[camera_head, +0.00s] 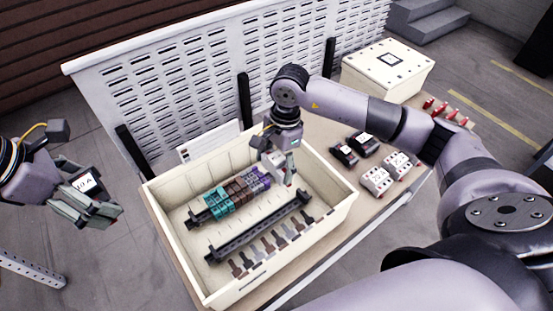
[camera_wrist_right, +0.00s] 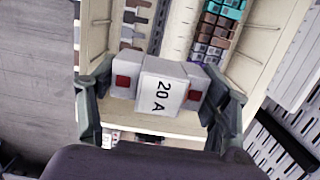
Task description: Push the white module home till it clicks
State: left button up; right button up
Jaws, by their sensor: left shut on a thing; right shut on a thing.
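The white module (camera_wrist_right: 163,92), marked 20 A with red parts, is held between the fingers of my right gripper (camera_wrist_right: 160,105) in the wrist view. In the head view my right gripper (camera_head: 283,163) is inside the cream box, near the purple end of the block row. The back rail (camera_head: 193,216) carries teal, brown and purple blocks (camera_head: 232,196). The front rail (camera_head: 255,229) is dark and bare. I cannot tell whether the module touches a rail. My left gripper (camera_head: 92,205) is shut on a dark module (camera_head: 85,184) with a white label, off to the left.
The cream box (camera_head: 325,219) has raised walls. Dark modules (camera_head: 363,141) and white modules (camera_head: 377,180) stand right of it on the table. A lidded box (camera_head: 388,72) and red-handled items (camera_head: 446,111) lie farther back. A perforated panel (camera_head: 200,75) stands behind.

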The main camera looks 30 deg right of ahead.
jog(key=b, duration=1.2)
send_over(275, 216)
jog(key=f, duration=2.1)
jog(key=shift+w+d+f, duration=0.1)
jog(key=shift+d+f, duration=0.2)
jog(key=shift+f+b, duration=0.8)
jog(key=shift+f+b, duration=0.65)
jog(key=shift+b, duration=0.15)
jog(key=shift+f, duration=0.15)
jog(key=shift+b, duration=0.5)
jog(key=o, duration=1.4)
jog(key=shift+c, duration=0.2)
